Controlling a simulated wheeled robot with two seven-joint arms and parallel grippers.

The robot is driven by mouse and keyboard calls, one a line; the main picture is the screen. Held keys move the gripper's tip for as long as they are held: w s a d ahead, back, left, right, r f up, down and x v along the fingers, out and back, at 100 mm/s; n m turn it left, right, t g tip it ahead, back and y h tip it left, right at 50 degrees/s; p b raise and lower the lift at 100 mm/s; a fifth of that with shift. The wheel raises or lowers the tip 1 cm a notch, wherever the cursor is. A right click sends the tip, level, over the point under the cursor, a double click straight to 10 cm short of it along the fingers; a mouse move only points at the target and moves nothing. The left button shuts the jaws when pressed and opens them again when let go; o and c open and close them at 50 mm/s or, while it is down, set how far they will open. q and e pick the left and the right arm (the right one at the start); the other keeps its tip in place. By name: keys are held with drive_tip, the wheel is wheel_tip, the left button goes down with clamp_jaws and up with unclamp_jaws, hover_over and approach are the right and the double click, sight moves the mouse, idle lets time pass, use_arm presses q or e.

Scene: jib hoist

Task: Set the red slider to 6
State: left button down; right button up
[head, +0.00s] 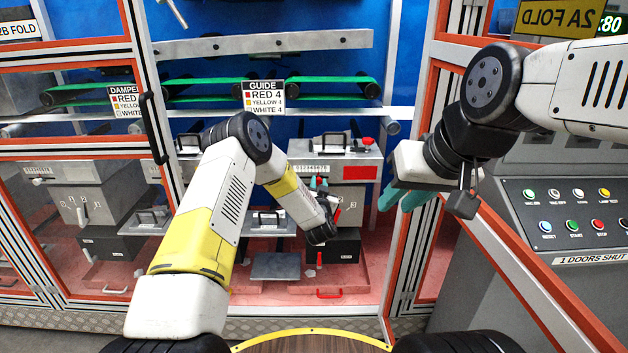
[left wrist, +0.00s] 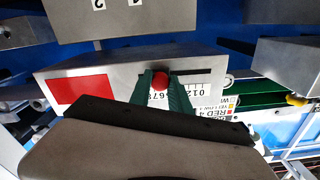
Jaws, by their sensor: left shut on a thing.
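The red slider knob (left wrist: 160,82) sits on the face of a grey box (left wrist: 100,75) with a red patch and a numbered scale (left wrist: 205,70). My left gripper (left wrist: 160,92) is shut on the knob, with a green finger on each side of it. The fingers cover part of the scale, so I cannot read the exact setting. In the head view my left gripper (head: 319,184) is at the front of the grey box with the red patch (head: 361,172). My right gripper (head: 402,198) hangs by the cabinet frame at right, away from the slider; its finger gap is unclear.
A GUIDE sign (head: 264,96) reads red 4, yellow 4, white 4; a DAMPER sign (head: 125,100) is partly covered. Orange-edged door frames (head: 520,290) stand at right, beside a button panel (head: 570,215). Black boxes and a red handle (head: 329,294) lie low in the bay.

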use_arm(q)
drive_tip(key=c, duration=1.2)
unclamp_jaws()
drive_tip(key=s, duration=0.7)
drive_tip(key=shift+s, duration=0.4)
drive_tip(key=shift+r, duration=0.1)
